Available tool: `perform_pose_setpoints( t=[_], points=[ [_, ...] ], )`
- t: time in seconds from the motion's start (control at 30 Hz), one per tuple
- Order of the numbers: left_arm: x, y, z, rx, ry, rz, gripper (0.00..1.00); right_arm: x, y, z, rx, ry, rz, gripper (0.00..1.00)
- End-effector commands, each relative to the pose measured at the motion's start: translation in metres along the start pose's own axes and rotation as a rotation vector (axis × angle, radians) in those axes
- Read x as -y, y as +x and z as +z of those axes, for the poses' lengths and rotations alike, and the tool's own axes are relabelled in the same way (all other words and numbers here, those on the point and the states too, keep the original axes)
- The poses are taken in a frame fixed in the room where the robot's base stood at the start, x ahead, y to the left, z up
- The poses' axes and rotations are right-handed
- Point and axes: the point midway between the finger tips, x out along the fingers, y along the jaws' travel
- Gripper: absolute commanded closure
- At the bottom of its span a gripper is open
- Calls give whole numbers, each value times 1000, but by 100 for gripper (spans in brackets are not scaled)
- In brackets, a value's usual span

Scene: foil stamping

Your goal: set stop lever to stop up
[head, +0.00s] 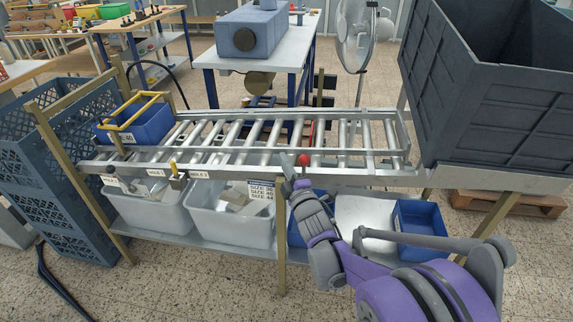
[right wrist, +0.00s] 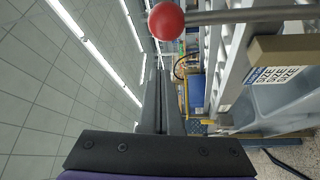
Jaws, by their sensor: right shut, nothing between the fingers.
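The stop lever shows as a red ball knob (head: 305,159) at the front rail of the roller conveyor (head: 360,173). In the right wrist view the red knob (right wrist: 166,21) sits on a grey rod that runs from it to the right, toward the floor side of that turned picture. My right gripper (head: 287,160) is just left of the knob in the head view, its slim fingers pointing up. My left gripper is not in view.
A blue bin with a yellow handle (head: 152,125) stands at the conveyor's left end. A small yellow lever (head: 174,168) is on the front rail. Clear bins (head: 150,217) and a blue bin (head: 420,216) sit below. A large dark crate (head: 450,100) stands right.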

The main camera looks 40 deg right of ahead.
Motion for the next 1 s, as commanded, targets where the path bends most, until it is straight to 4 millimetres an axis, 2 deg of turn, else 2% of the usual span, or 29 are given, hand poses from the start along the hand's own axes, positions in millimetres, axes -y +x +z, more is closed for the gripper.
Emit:
perform_pose_setpoints(
  t=[0.2,0.43,0.6,1.0],
  points=[
    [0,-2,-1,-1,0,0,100,-2,-51,0,0,-1,0,100],
    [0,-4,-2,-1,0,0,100,-3,-88,0,0,0,1,100],
    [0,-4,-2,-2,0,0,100,-3,-99,0,0,0,0,100],
    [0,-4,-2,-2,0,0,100,-3,-100,0,0,0,0,100]
  ],
)
